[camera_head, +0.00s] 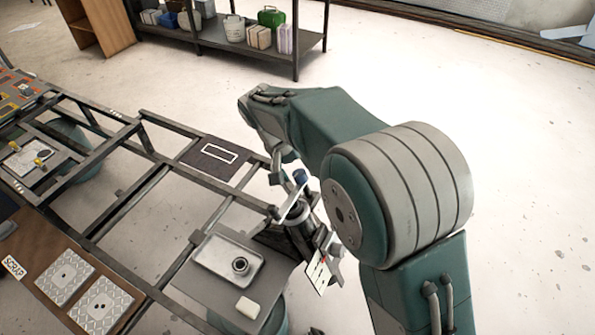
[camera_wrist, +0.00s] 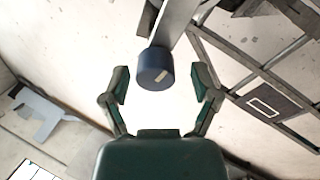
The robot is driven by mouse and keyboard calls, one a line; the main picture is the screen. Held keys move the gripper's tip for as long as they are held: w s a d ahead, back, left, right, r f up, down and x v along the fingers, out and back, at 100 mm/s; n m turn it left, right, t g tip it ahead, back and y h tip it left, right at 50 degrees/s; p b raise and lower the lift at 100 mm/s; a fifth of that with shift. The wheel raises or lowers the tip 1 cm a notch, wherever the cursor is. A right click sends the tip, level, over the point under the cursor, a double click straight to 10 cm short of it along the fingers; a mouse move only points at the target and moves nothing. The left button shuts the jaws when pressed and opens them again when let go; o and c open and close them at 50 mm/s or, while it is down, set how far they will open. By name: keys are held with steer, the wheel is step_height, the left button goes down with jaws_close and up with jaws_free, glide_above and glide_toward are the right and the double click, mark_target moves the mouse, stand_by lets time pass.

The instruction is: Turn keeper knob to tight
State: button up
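The keeper knob is a dark blue cylinder (camera_head: 300,176) at the top of a dark upright strut beside the frame. In the wrist view the knob (camera_wrist: 152,68) shows a pale mark on its face and joins a grey bar. My gripper (camera_wrist: 162,80) is open, with one green finger on each side of the knob. Gaps show on both sides, so neither finger appears to touch it. In the head view my gripper (camera_head: 284,168) hangs close to the knob, partly hidden by my arm. A white card with marks (camera_head: 318,274) stands below by the strut.
A metal tray (camera_head: 208,262) with a ring-shaped part (camera_head: 240,265) and a pale block (camera_head: 248,307) lie on a grey plate left of the strut. A dark mat with a white outline (camera_head: 200,165) lies on the frame. Open floor is on the right.

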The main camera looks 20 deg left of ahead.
steer(key=shift+r, duration=0.15)
steer(key=v, duration=1.1)
steer(key=shift+a+r, duration=0.2)
steer(key=shift+r, duration=0.05)
steer(key=d+r+m+y, duration=0.1)
steer(key=d+r, duration=0.3)
steer(key=d, duration=0.7)
steer(key=d+r+m+y, duration=0.1)
steer(key=d+r+y, duration=0.15)
steer(key=d, duration=0.85)
steer(key=s+d+f+m+t, duration=0.1)
steer(key=s+d+f+t, duration=0.1)
steer(key=s+d, duration=0.5)
steer(key=s+d+f+m+t, duration=0.1)
steer(key=s+d+f+t, duration=0.1)
steer(key=s+d, duration=0.6)
steer(key=shift+s+d+f, duration=0.2)
steer(key=shift+d+f, duration=0.15)
steer(key=shift+d, duration=0.9)
